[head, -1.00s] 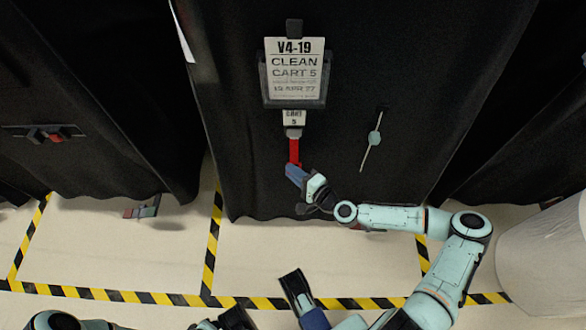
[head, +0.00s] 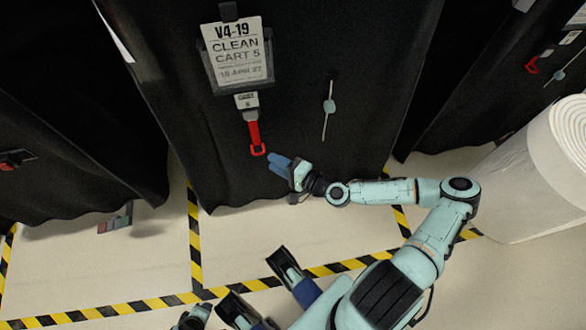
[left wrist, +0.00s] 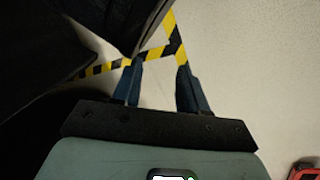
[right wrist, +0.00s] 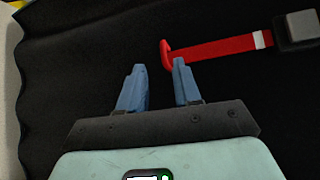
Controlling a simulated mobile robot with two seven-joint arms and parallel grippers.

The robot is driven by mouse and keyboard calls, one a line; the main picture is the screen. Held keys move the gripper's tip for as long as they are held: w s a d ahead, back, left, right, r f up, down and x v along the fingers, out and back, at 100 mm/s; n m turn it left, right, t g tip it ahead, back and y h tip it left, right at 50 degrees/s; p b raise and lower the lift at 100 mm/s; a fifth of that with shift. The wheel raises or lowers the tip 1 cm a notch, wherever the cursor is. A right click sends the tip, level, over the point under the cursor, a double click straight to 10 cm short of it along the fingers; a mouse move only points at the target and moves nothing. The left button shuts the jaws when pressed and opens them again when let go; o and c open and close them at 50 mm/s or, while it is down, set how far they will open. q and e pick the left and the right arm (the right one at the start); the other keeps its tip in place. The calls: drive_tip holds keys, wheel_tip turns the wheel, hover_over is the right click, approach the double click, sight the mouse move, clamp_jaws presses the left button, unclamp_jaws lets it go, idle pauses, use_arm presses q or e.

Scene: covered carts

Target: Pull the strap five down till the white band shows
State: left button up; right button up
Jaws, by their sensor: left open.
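The strap five (head: 254,134) is a red strap with a loop at its lower end, hanging below the small cart 5 label (head: 247,100) on the black cover. In the right wrist view the strap (right wrist: 220,47) runs from a grey buckle (right wrist: 297,30), and a white band (right wrist: 262,40) shows across it beside the buckle. My right gripper (head: 279,164) is just below and right of the loop; its fingers (right wrist: 160,66) are apart with nothing between them, one tip close to the loop. My left gripper (left wrist: 158,66) is open and empty above the floor.
A large white roll (head: 530,170) stands at the right. Yellow-black tape (head: 195,240) marks the pale floor.

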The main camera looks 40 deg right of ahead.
use_arm(q)
drive_tip(key=shift+w+d+r+t+p, duration=0.15)
drive_tip(key=shift+w+r+t+p, duration=0.15)
drive_tip(key=shift+w+r, duration=0.55)
use_arm(e)
drive_tip(key=v, duration=0.6)
drive_tip(key=shift+s, duration=0.2)
drive_tip(key=shift+r, duration=0.1)
